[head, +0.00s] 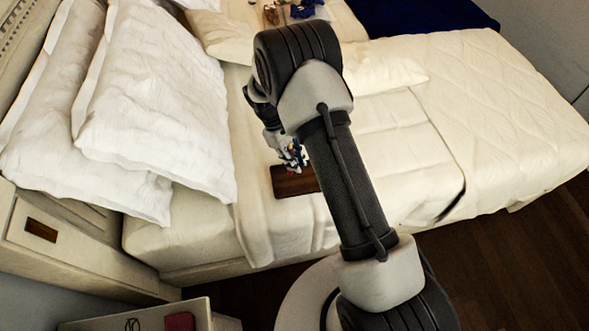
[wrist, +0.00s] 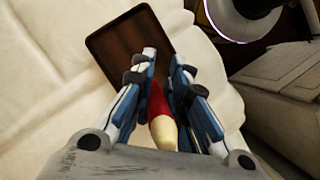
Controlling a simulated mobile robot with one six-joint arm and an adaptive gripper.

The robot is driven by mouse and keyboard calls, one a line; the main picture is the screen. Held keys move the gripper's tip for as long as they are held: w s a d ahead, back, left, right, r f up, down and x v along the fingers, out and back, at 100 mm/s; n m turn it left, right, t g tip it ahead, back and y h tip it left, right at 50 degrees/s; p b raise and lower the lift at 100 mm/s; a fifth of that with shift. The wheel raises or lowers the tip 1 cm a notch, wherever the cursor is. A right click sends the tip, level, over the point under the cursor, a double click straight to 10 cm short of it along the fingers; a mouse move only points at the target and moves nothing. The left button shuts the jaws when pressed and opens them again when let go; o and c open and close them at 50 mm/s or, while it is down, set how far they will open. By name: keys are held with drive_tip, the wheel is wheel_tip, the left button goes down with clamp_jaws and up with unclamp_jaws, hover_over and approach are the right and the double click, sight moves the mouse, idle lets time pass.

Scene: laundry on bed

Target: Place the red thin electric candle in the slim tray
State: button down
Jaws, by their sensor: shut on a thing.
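The red thin electric candle (wrist: 158,103) shows in the wrist view, red along its far part with a cream, rounded near end. My gripper (wrist: 164,66) is shut on it, with blue and white fingers on both sides. The slim tray (wrist: 119,48) is a dark brown wooden rectangle on the bed, just beyond and under the fingertips. In the head view the tray (head: 292,184) lies near the bed's front edge and my gripper (head: 293,158) is over its upper edge. My arm hides the tray's right end there. I cannot tell whether the candle touches the tray.
White pillows (head: 150,90) lie left of the tray. The bed's cream cover (head: 490,110) is clear to the right. Small items (head: 300,10) lie at the back of the bed. An open drawer (head: 150,318) with a dark red item stands at bottom left.

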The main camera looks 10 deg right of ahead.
drive_tip(key=shift+f+b, duration=0.6)
drive_tip(key=shift+f, duration=1.45)
drive_tip(key=shift+f, duration=0.15)
drive_tip(key=c, duration=1.6)
unclamp_jaws()
drive_tip(key=shift+o, duration=0.2)
